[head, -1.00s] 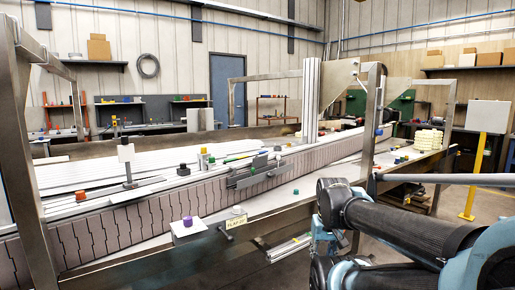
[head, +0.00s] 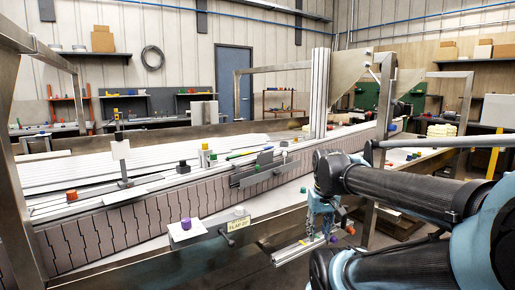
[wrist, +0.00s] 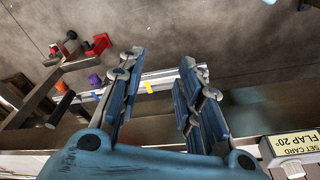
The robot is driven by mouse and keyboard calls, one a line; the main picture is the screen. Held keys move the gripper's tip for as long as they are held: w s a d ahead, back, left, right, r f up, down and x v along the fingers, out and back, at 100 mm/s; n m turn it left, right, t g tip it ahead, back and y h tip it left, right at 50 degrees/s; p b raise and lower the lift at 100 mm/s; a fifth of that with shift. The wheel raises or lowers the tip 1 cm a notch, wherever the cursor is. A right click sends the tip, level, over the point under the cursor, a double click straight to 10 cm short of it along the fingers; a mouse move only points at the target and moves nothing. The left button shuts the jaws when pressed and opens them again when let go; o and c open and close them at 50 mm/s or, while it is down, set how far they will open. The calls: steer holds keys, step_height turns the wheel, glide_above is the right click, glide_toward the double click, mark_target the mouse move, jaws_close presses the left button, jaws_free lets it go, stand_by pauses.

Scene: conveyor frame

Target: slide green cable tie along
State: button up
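A thin green strip (head: 241,154), which looks like the green cable tie, lies on top of the conveyor frame in the head view, left of a grey bracket (head: 252,170). It is small there, and I cannot make out its ends. It does not show in the wrist view. My gripper (head: 318,238) hangs pointing down in front of the conveyor, right of the flap card and well apart from the green strip. In the wrist view my gripper (wrist: 160,62) has its two fingers spread, with nothing between them.
A card reading "FLAP 20°" (head: 239,226) is at the front edge, and also shows in the wrist view (wrist: 296,146). A purple knob (head: 186,224) sits on a white plate. An upright metal post (head: 319,95) stands behind. Rails and the floor lie below my gripper.

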steer(key=w+a+r+n, duration=0.2)
steer(key=w+a+r, duration=0.1)
steer(key=w+r, duration=0.45)
steer(key=n+g, duration=0.2)
steer(key=n, duration=0.4)
glide_toward(257, 167)
steer(key=shift+w+d+f, duration=0.2)
steer(key=shift+w+f, duration=0.2)
steer(key=shift+w, duration=0.1)
steer(key=shift+w+a+f, duration=0.1)
steer(key=shift+a+f, duration=0.05)
steer(key=shift+f, duration=0.05)
step_height(257, 167, down, 8)
steer(key=shift+r, duration=0.25)
jaws_close()
